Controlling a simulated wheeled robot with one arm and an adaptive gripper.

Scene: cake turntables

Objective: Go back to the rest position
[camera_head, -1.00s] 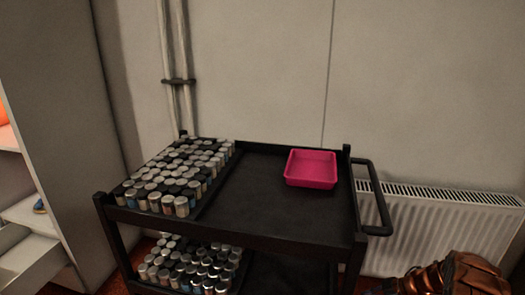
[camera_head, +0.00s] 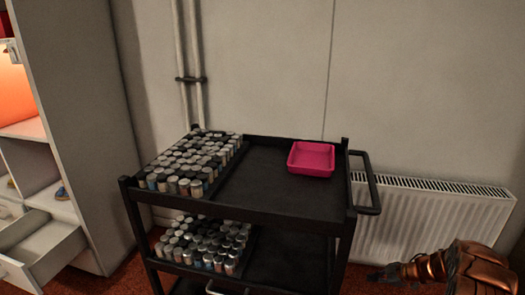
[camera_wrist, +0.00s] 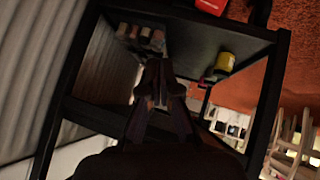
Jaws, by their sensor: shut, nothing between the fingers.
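My gripper (camera_wrist: 159,72) is in the middle of the wrist view, its dark fingers together with nothing between them. In the head view my gripper (camera_head: 384,274) shows low at the right, at the end of my copper-coloured arm. It is in front of the radiator and to the right of the black cart (camera_head: 285,212), apart from it in the picture. A pink tray (camera_head: 311,160) sits on the cart's top shelf at the back right and looks empty.
Many small jars (camera_head: 190,165) fill the left of the top shelf, with more jars (camera_head: 205,243) below. A white radiator (camera_head: 430,215) stands behind at the right. An open drawer (camera_head: 42,248) juts out at the left. A yellow jar (camera_wrist: 225,62) shows in the wrist view.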

